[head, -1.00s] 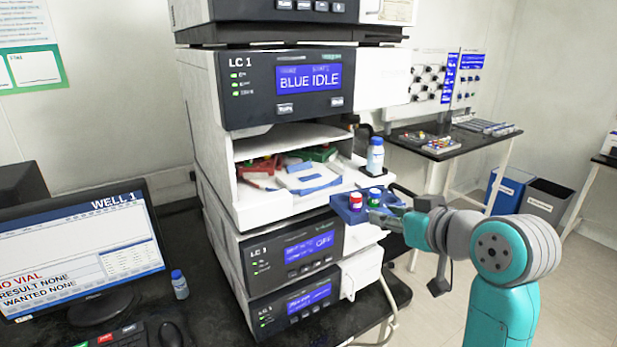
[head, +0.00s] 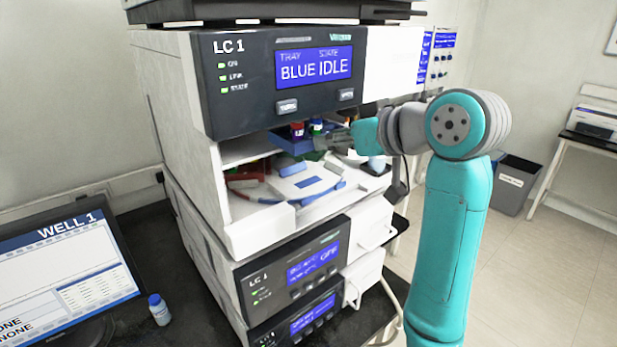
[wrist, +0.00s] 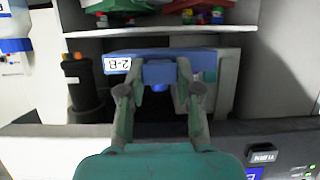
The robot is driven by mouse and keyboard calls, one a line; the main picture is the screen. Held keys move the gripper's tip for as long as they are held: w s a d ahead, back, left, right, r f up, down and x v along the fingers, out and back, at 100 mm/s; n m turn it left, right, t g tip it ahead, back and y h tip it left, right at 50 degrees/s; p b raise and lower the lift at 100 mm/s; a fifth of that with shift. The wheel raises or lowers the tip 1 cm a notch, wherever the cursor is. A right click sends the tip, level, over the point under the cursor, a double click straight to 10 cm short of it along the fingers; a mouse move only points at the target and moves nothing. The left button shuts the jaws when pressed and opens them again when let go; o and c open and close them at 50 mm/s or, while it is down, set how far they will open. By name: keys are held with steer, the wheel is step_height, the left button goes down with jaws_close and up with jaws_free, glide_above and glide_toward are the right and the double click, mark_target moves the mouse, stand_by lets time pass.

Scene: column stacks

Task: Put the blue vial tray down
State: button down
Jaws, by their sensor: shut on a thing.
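My gripper (head: 338,141) is shut on the blue vial tray (head: 286,140) and holds it raised at the mouth of the open LC 1 bay, above the white pulled-out shelf (head: 262,223). A red-and-white vial and a blue-capped vial stand in the tray. In the wrist view both fingers of my gripper (wrist: 161,88) close on the grip tab of the blue tray (wrist: 200,60), which bears a white label. Under the tray, a white plate (head: 300,184) with blue marks lies on the shelf. The tray's underside is hidden in the head view.
Red parts (head: 243,180) lie at the bay's left. The LC 1 display panel (head: 285,78) overhangs the bay closely. A monitor (head: 65,265) and a blue-capped bottle (head: 159,310) stand at lower left. Open floor (head: 525,260) lies at right.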

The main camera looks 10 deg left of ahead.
step_height(320, 180, down, 9)
steer(key=shift+f, duration=0.1)
stand_by(0.4)
steer(key=shift+f, duration=0.1)
steer(key=c, duration=0.8)
jaws_free()
steer(key=shift+s+d+r, duration=0.1)
steer(key=shift+r, duration=0.1)
steer(key=v, duration=1.1)
steer(key=shift+s+d, duration=0.2)
steer(key=shift+d, duration=0.05)
